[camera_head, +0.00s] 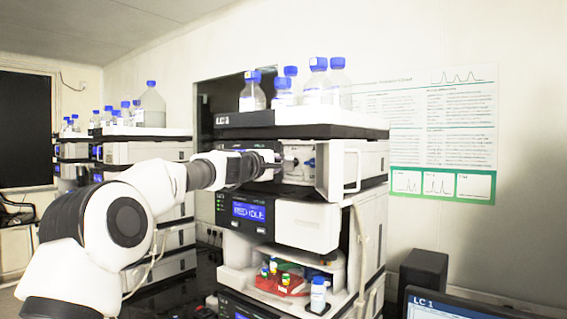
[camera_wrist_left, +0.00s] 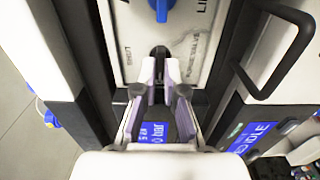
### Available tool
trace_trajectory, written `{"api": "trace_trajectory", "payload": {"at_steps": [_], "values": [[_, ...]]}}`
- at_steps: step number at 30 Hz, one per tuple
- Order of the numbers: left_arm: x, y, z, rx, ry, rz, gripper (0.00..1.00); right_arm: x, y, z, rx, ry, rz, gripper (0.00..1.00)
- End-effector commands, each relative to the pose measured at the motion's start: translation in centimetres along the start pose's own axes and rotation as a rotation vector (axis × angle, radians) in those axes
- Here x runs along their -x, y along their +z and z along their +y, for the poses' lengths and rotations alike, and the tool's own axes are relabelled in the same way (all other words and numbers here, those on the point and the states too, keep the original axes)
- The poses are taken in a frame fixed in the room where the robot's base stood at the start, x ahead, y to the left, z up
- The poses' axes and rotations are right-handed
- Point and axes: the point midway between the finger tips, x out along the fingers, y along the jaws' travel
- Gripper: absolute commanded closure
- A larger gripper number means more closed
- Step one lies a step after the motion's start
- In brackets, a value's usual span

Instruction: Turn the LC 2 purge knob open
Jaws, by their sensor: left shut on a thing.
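My left gripper (camera_head: 274,164) reaches from the left to the recessed front panel of the near stack, whose top label (camera_head: 229,120) reads LC 1. In the left wrist view my left gripper (camera_wrist_left: 161,78) is shut on the dark purge knob (camera_wrist_left: 159,51), between the words SHUT and PURGE VALVE on the panel (camera_wrist_left: 185,65). The fingers hide most of this knob, so its angle is unclear. A blue knob (camera_wrist_left: 161,9) sits above it; blue fittings show beside the gripper in the head view (camera_head: 309,163). My right gripper is not in view.
An open door with a handle (camera_head: 352,170) stands right of the panel. Blue-capped bottles (camera_head: 317,83) stand on top. A second stack (camera_head: 150,152), its label unreadable, is behind at left. Vials (camera_head: 283,282) and a monitor (camera_head: 450,305) sit lower.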

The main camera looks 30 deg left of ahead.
Motion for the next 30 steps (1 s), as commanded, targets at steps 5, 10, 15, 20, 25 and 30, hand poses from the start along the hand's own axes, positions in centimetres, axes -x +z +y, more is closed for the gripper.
{"api": "trace_trajectory", "payload": {"at_steps": [5, 10, 15, 20, 25, 30], "values": [[0.08, 0.0, 0.41, 0.026, 0.006, 0.001, 1.0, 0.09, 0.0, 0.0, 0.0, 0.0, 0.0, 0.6], [0.09, -0.01, 0.45, 0.029, 0.007, 0.002, 1.0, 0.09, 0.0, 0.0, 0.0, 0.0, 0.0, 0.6], [0.1, -0.01, 0.49, 0.028, 0.007, 0.002, 1.0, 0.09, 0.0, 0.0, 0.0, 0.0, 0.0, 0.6], [0.08, -0.01, 0.39, 0.027, 0.006, 0.001, 0.66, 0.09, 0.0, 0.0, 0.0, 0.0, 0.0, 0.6], [0.06, -0.01, 0.24, 0.027, 0.004, 0.001, 0.66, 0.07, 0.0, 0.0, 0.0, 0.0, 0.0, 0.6], [0.98, -0.07, 0.28, 0.029, 0.004, 0.0, 0.66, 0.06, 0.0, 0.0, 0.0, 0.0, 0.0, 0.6]]}}
